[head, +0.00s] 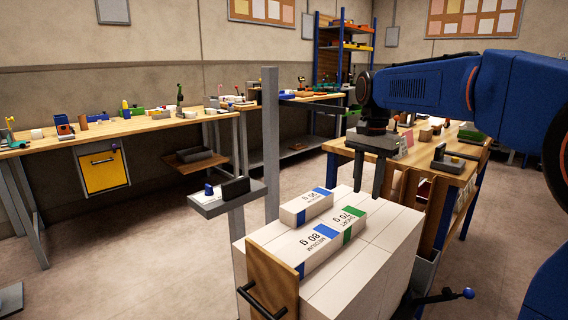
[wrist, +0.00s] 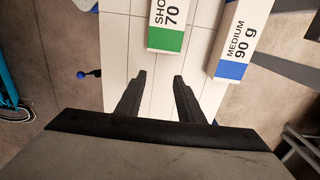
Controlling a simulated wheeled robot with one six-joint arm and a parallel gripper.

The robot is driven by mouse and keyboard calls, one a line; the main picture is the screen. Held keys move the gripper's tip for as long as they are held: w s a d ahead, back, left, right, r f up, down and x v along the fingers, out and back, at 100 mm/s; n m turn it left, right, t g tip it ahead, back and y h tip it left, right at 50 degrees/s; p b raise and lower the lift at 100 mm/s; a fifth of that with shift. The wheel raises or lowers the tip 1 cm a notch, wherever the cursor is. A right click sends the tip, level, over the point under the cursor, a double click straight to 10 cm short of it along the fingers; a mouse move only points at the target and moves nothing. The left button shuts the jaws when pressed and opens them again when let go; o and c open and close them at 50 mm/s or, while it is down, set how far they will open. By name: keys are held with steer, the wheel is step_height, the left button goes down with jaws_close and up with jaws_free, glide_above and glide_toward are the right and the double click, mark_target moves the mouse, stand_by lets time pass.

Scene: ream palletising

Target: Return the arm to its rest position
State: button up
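My gripper (head: 367,190) hangs from my blue arm with its fingers pointing down, above the right part of the white stack (head: 374,232) in the head view. In the wrist view its two dark fingers (wrist: 158,78) stand apart with nothing between them; the white stack top shows below. On the stack lie a ream marked SHORT 70 g with a green band (head: 353,223), which also shows in the wrist view (wrist: 168,25), a MEDIUM 90 g ream with a blue band (head: 306,206), and a MEDIUM 80 g ream (head: 318,251). My gripper is apart from all three.
A wooden end board with a black handle (head: 271,283) stands at the stack's near left. A grey post (head: 270,145) and a small shelf (head: 229,198) stand beside it. A cluttered workbench (head: 445,162) is behind my gripper. Open floor lies to the left.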

steer(key=s+d, duration=0.1)
steer(key=s, duration=0.2)
steer(key=s+f+n+t, duration=0.1)
steer(key=s, duration=0.2)
steer(key=s+d+n, duration=0.1)
steer(key=s, duration=0.2)
steer(key=shift+s+d+f, duration=0.2)
steer(key=shift+s+d, duration=0.1)
steer(key=shift+d, duration=0.05)
steer(key=s+d+f+n+t, duration=0.2)
steer(key=s+f, duration=0.5)
steer(key=s, duration=0.4)
steer(key=s+d+f+n+t, duration=0.1)
steer(key=s+f+n, duration=0.4)
steer(key=s, duration=0.5)
step_height(320, 180, down, 3)
steer(key=shift+s+d+r+t, duration=0.2)
steer(key=shift+s+d+t, duration=0.2)
steer(key=shift+d, duration=0.05)
